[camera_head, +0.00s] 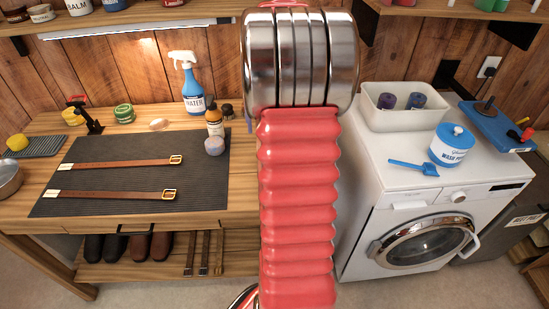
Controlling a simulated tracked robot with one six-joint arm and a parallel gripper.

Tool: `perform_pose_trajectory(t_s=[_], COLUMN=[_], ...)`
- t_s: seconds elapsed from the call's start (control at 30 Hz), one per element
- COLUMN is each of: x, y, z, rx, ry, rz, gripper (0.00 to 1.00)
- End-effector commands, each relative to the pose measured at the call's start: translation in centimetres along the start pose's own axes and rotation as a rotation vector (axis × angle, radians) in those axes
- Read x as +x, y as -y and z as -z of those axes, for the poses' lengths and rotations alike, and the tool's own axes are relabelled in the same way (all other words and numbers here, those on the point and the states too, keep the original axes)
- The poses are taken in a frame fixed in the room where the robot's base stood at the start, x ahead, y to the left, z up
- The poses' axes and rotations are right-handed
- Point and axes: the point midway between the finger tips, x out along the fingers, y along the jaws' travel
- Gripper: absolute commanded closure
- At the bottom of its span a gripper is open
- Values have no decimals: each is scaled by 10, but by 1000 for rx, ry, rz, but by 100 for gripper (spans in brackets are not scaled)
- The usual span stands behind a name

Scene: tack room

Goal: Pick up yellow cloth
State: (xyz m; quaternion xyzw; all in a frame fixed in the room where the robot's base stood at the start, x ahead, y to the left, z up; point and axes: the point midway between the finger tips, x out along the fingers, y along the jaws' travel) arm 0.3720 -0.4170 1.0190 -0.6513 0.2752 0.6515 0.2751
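No clearly recognisable yellow cloth shows. A small yellow lump (17,142), perhaps a cloth or a sponge, lies on a dark ribbed mat (42,148) at the left of the wooden workbench (235,185). A yellow round tin (71,116) stands farther back. My red and chrome arm rises through the middle of the view and hides the space between bench and washing machine. My gripper's fingers do not show.
Two leather straps (120,162) lie on a dark mat (75,203). A blue spray bottle (192,88) stands behind. A metal bowl (8,180) is at the left edge. At right, a white washing machine (375,235) carries a bin (405,119) and a blue-lidded tub (452,145).

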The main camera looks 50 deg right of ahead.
Motion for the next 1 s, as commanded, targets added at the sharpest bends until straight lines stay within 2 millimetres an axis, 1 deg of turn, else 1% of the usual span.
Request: perform_pose_trajectory(t_s=[0.3, 0.5, 0.6, 0.9, 1.0], x=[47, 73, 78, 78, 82], y=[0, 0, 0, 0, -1], z=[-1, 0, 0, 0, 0], rx=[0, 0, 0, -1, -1], ry=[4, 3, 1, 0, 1], rz=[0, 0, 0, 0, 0], gripper=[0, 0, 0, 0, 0])
